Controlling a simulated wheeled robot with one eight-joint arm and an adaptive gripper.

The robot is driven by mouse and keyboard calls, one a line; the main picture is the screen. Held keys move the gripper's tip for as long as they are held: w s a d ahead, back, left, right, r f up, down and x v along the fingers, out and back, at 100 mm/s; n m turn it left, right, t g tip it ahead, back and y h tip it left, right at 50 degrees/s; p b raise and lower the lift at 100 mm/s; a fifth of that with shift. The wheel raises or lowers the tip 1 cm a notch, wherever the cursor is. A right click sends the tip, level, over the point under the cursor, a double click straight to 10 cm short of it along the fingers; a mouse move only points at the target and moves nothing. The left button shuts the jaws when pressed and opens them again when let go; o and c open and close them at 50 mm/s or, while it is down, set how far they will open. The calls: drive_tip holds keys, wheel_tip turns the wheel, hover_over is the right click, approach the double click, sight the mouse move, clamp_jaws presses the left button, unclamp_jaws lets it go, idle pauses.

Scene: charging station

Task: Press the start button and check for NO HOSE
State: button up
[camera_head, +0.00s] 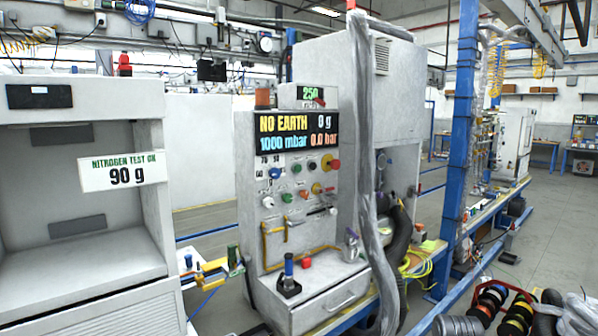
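The charging station's display (296,132) reads "NO EARTH", "0 g", "1000 mbar" and "0.0 bar". It does not show "NO HOSE". Below it, the control panel (262,222) carries several coloured buttons and knobs. A blue button (275,172) is at the upper left, with a green button (297,168) to its right. Another green button (287,197) sits lower. A large red knob (334,164) is at the upper right. The button labels are too small to read, so I cannot tell which is the start button. My gripper is not in view.
A thick grey wrapped vertical hose or post (365,150) stands just right of the panel. A drawer (335,300) juts out below, with a blue-topped black fitting (289,272) on the ledge. A cabinet labelled "90 g" (78,272) stands left. Open floor (555,215) lies right.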

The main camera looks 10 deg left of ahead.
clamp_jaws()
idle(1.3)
